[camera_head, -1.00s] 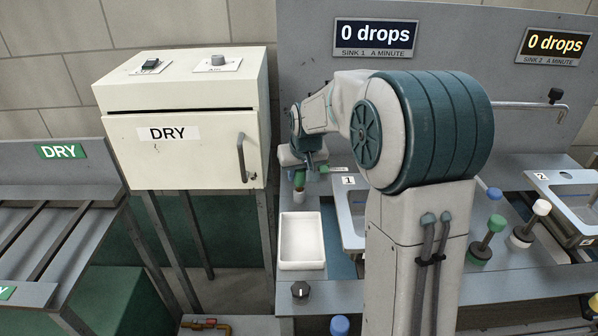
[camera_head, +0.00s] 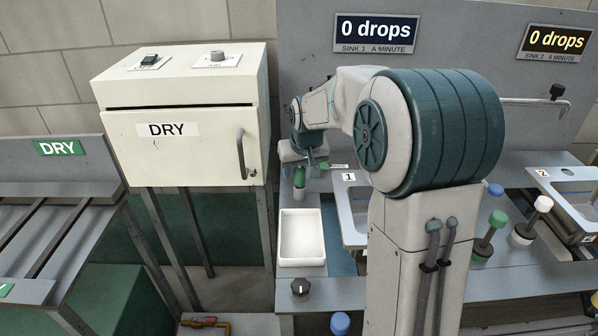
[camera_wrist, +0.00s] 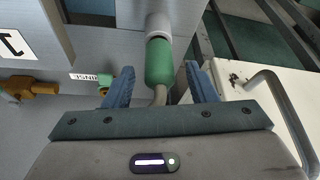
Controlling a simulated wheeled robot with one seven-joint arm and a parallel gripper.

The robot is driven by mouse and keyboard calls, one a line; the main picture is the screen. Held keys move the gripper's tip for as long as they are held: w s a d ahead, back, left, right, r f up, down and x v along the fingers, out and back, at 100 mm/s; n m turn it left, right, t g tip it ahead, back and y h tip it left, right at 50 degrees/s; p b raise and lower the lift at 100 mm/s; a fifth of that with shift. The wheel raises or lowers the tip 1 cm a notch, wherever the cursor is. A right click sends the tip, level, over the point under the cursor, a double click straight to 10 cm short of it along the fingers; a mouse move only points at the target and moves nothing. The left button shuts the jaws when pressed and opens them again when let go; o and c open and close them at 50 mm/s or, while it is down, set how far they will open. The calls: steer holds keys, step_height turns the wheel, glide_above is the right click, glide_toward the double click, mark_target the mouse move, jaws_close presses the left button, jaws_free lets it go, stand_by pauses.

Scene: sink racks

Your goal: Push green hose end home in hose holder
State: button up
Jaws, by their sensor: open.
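The green hose end (camera_wrist: 159,62) shows between my fingers in the wrist view, with a grey hose curving from its near end. Its far end meets the pale round hose holder (camera_wrist: 158,24); how deep it sits inside is hidden. My gripper (camera_wrist: 161,76) is open, with one blue finger on each side of the hose end and a visible gap to both. In the head view the green hose end (camera_head: 299,177) stands roughly upright on the holder (camera_head: 299,194), small and below my wrist.
A green fitting (camera_wrist: 129,75) and a brass fitting (camera_wrist: 32,88) lie left of my fingers in the wrist view. The cream DRY cabinet (camera_head: 185,140) with its handle stands close on the left. A white tray (camera_head: 302,262) and the sink 1 basin (camera_head: 354,236) are nearby.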

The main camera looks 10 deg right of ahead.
steer(key=v, duration=1.2)
steer(key=shift+r, duration=0.15)
steer(key=s+f+g+p, duration=0.1)
steer(key=s+f, duration=0.2)
steer(key=s, duration=0.9)
steer(key=s+f+m+p, duration=0.1)
steer(key=s+f, duration=0.3)
steer(key=s, duration=0.8)
steer(key=shift+s+g+p, duration=0.4)
steer(key=shift+p, duration=0.3)
